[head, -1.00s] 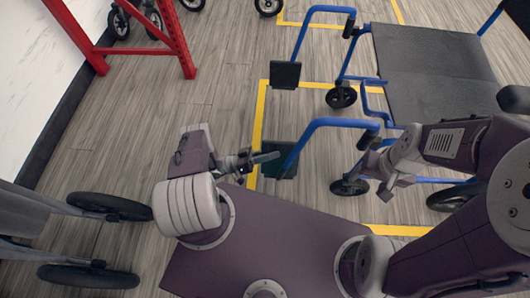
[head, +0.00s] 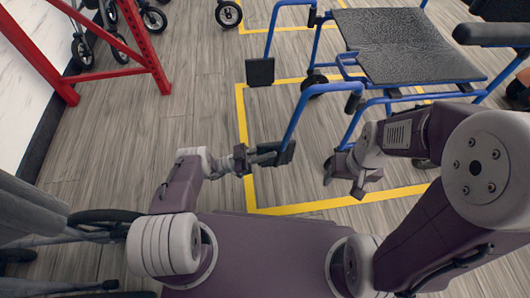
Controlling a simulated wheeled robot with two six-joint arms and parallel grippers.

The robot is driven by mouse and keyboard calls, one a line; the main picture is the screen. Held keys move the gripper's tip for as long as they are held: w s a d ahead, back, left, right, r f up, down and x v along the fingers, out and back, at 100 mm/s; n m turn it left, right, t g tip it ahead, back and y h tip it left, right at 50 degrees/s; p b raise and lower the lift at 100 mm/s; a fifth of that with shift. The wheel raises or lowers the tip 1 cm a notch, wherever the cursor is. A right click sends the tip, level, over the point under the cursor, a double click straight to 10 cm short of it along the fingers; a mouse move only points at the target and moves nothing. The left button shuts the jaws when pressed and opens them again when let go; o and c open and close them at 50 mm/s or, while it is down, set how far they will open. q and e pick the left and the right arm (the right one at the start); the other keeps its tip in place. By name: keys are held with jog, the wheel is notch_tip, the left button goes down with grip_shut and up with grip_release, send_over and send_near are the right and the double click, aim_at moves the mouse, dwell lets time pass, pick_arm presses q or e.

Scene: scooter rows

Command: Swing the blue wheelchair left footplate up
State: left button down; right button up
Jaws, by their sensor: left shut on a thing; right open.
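The blue wheelchair (head: 405,45) stands at the upper right, its blue front frame toward the left. Its nearer, left footplate (head: 288,153) is a dark plate at the lower end of a blue hanger tube. It looks narrow and steeply tilted, seen nearly edge-on. My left gripper (head: 272,153) is shut on this footplate from the left, and its fingers hide part of the plate. My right gripper (head: 343,178) is open and empty, to the right of the held footplate, near the wheelchair's front.
Yellow floor lines (head: 330,203) border the wheelchair's bay. A red metal rack (head: 150,45) stands at the upper left by a white wall. Another wheelchair's wheels (head: 95,216) are close at the lower left. Wood floor (head: 130,130) is clear between them.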

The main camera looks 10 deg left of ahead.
pick_arm(q)
jog(key=shift+s+f, duration=0.1)
jog(key=c, duration=1.3)
grip_release()
jog(key=b+v, duration=0.5)
jog(key=v, duration=0.4)
